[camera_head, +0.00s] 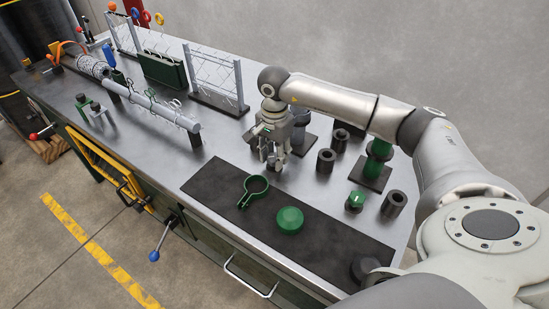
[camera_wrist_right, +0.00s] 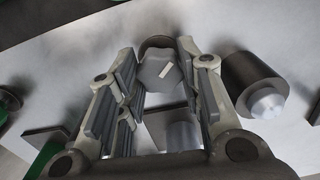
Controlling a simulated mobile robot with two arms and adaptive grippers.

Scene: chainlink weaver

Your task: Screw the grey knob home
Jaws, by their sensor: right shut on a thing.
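The grey knob (camera_wrist_right: 160,72) has a lobed top with a pale line mark and sits over a dark round collar in the right wrist view. My right gripper (camera_wrist_right: 158,85) is shut on it, one finger on each side. In the head view this gripper (camera_head: 273,160) points down at the bench behind the dark mat, and the knob is mostly hidden by the fingers. How far the knob is screwed in cannot be told. My left gripper is not in view.
Dark cylinders (camera_head: 326,160) stand right of the gripper, near a green-knobbed block (camera_head: 355,201) and a green post (camera_head: 376,160). A green ring handle (camera_head: 253,190) and green disc (camera_head: 289,220) lie on the dark mat (camera_head: 215,186). A wire rack (camera_head: 216,80) stands behind left.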

